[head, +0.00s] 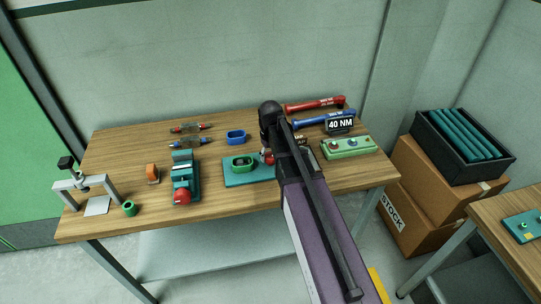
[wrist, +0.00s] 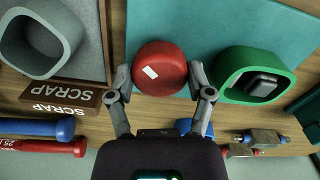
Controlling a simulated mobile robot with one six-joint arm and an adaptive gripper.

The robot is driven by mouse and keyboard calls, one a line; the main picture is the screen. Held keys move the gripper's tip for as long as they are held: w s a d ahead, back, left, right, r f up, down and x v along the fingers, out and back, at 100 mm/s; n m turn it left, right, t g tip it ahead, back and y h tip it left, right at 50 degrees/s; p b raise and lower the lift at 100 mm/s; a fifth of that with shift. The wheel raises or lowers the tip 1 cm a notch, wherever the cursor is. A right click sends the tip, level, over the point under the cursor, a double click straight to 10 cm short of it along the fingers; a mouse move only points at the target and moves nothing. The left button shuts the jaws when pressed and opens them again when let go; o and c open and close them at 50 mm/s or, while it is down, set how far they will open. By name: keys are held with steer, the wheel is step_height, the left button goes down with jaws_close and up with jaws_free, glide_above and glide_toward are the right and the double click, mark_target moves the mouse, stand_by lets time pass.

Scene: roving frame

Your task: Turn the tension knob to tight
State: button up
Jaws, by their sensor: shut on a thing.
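A round red knob (wrist: 160,66) with a white mark sits at the edge of a teal board (wrist: 215,22) in the wrist view. The white mark is left of the knob's middle. My gripper (wrist: 160,82) has one finger on each side of the knob and is shut on it. In the head view my arm hides most of this knob, and a bit of red (head: 268,158) shows beside it on the teal board (head: 234,179). No tight or loose marking is readable.
A green ring (wrist: 255,75) lies on the board close to the right finger. A tray with a SCRAP label (wrist: 70,101) is at the left. A teal vise (head: 184,172), a blue ring (head: 236,136), wrenches (head: 313,104) and a 40 NM sign (head: 340,124) stand on the wooden bench.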

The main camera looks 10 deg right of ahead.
steer(key=m, duration=0.4)
steer(key=shift+m, duration=0.3)
steer(key=m, duration=0.4)
steer(key=shift+s, duration=0.1)
steer(key=o, duration=1.1)
steer(key=shift+o, duration=0.2)
steer(key=shift+n, duration=0.3)
